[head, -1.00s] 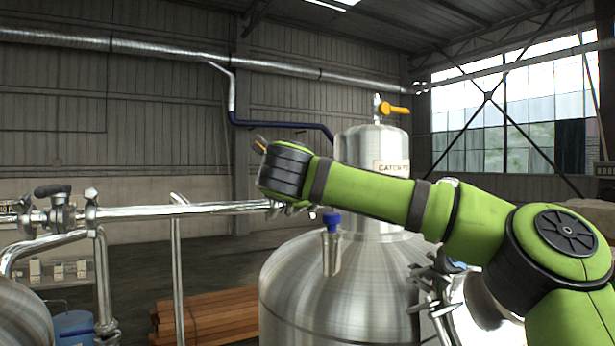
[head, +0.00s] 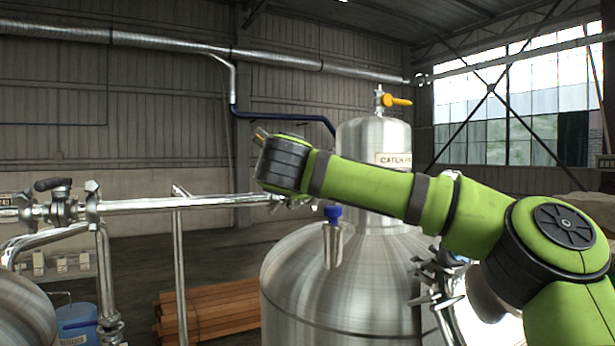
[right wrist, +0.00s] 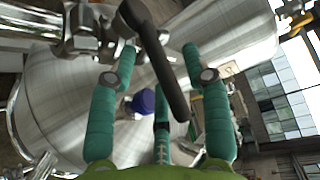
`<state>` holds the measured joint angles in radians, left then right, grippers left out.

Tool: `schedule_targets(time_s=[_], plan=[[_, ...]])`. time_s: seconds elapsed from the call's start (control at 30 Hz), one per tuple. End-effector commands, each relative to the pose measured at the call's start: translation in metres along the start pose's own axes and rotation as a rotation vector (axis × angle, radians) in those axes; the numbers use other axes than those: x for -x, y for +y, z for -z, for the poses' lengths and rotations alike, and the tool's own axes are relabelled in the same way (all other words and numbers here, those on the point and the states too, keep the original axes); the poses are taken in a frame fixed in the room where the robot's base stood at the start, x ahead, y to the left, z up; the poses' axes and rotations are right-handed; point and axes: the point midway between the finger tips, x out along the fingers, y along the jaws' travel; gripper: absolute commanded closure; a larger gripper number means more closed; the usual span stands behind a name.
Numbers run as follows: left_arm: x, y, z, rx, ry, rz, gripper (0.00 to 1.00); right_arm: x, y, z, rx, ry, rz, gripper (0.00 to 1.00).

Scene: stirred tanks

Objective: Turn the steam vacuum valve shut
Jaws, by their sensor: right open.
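A black lever handle (right wrist: 165,70) of a valve shows large in the right wrist view, slanting down between my fingers. Its metal valve body (right wrist: 85,30) is at the upper left on a steel pipe. No label shows on it, so I cannot tell its name. My right gripper (right wrist: 160,55) has teal fingers spread apart on both sides of the lever; contact cannot be told. In the head view my green right arm reaches in from the right and its wrist hides the gripper and this lever. My left gripper is in neither view.
A steel tank with a catch pot (head: 375,140) and yellow-handled valve (head: 396,101) stands behind my arm. A blue-capped fitting (head: 333,212) sits on the tank. Another black-handled valve (head: 58,190) is on the left pipe (head: 150,204). Timber (head: 212,312) lies on the floor.

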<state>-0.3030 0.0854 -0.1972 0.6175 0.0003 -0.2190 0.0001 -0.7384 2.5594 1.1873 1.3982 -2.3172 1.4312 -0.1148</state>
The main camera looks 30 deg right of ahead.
Motion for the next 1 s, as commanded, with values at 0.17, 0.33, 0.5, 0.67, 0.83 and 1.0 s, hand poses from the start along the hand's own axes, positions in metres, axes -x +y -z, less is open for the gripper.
schedule_targets(time_s=[0.17, 0.33, 0.5, 0.67, 0.83, 1.0], plan=[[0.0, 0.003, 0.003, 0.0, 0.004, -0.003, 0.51, 0.029, -0.002, 0.0, 0.002, -0.004, 0.005, 0.51], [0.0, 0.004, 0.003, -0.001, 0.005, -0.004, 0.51, 0.065, 0.0, 0.0, 0.0, -0.003, 0.002, 0.51], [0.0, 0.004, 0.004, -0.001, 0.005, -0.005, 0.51, 0.095, 0.001, 0.0, 0.0, -0.002, -0.001, 0.51], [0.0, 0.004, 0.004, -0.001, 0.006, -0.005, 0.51, 0.111, 0.0, 0.001, -0.003, -0.001, 0.001, 0.51], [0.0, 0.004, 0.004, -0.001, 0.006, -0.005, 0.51, 0.114, 0.0, 0.002, -0.003, 0.002, 0.001, 0.51], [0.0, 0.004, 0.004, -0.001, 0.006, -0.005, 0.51, 0.114, -0.001, 0.002, -0.003, 0.002, 0.001, 0.55]])
